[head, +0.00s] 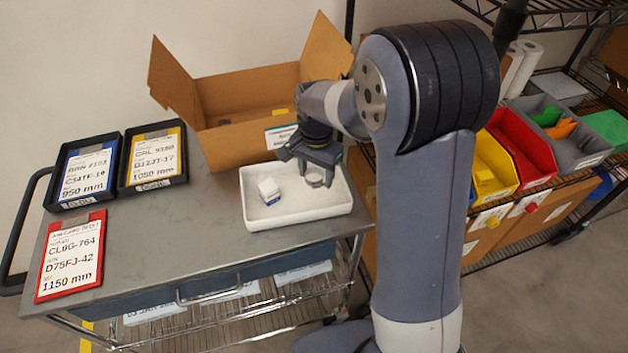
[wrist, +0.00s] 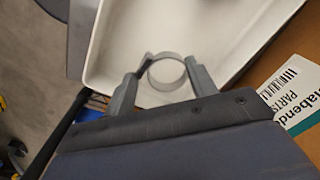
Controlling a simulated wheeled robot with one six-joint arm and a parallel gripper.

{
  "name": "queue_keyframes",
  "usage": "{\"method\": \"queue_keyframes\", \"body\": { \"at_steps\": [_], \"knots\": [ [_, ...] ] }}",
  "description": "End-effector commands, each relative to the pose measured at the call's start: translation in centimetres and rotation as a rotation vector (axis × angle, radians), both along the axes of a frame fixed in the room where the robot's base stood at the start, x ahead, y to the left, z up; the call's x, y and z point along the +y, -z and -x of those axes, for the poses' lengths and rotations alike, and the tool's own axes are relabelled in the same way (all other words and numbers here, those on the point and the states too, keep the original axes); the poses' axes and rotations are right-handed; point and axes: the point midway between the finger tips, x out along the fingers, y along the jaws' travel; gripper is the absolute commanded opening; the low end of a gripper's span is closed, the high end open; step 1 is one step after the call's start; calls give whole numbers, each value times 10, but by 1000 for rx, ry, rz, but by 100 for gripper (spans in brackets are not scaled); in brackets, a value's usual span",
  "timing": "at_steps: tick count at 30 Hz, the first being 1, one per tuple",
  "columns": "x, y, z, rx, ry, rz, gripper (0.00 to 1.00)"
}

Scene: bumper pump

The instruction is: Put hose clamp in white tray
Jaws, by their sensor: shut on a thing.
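The hose clamp (wrist: 166,73) is a grey metal ring between the two fingers of my gripper (wrist: 162,80) in the wrist view. My gripper is shut on it. In the head view, my gripper (head: 317,180) holds the clamp (head: 318,181) over the right part of the white tray (head: 300,216). I cannot tell whether the clamp touches the tray floor. The tray sits on the grey cart top, and its inner surface (wrist: 130,30) fills much of the wrist view.
A small white and blue box (head: 269,190) lies in the tray's left part. An open cardboard box (head: 240,130) stands behind the tray. Black label trays (head: 88,172) and a red card (head: 70,256) lie to the left. Coloured bins (head: 520,150) fill a shelf at right.

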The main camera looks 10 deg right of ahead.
Motion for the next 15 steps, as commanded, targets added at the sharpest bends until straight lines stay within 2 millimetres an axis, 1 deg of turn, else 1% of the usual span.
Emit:
{"method": "queue_keyframes", "body": {
  "at_steps": [4,7,9,15],
  "knots": [
    [0,21,1,4,0,1,32],
    [0,33,1,3,0,1,32],
    [0,37,1,2,0,1,32],
    [0,37,0,0,0,0,32]
  ]
}}
